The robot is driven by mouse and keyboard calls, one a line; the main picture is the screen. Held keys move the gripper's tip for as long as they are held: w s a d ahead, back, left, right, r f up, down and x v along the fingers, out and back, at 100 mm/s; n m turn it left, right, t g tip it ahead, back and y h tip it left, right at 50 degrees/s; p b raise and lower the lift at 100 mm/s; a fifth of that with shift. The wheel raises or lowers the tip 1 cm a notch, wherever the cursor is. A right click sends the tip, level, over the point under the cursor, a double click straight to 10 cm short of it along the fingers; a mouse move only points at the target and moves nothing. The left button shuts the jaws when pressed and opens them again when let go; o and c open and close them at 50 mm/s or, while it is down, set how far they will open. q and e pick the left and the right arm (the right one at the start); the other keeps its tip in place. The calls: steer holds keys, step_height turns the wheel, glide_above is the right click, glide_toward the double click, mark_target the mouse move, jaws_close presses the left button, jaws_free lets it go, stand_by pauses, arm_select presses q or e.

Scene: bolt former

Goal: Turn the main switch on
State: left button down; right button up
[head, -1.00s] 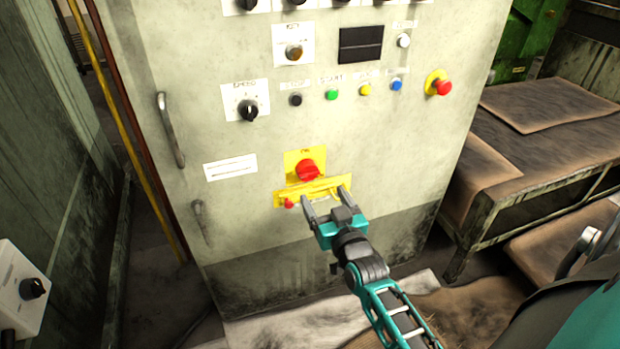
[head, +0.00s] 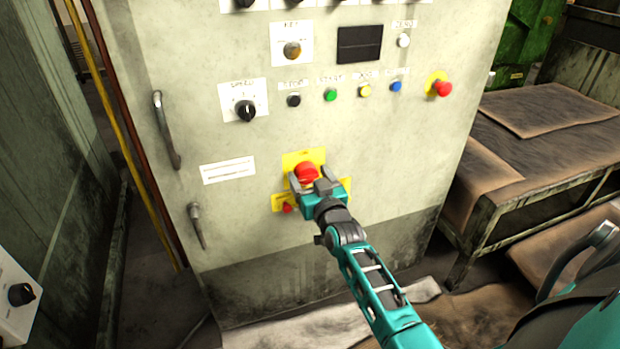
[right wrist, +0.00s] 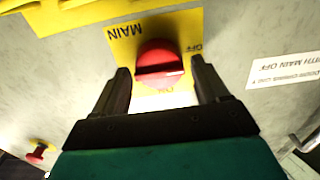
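The main switch (head: 306,172) is a red rotary knob on a yellow plate (head: 290,160), low on the cabinet's front. In the right wrist view the knob (right wrist: 158,64) shows close up, with its grip bar lying across the picture. My right gripper (head: 312,181) is at the knob in the head view. Its fingers (right wrist: 160,88) are open, one on each side of the knob, with gaps showing in the right wrist view. My left gripper is not in view.
The grey cabinet (head: 330,245) carries a red emergency button (head: 442,89), several coloured push buttons and a speed knob (head: 246,110). Door handles (head: 167,130) stick out at left. A small red button (head: 287,208) sits below the switch. A worn bench (head: 540,150) stands at right.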

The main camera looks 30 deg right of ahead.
steer(key=c, duration=0.9)
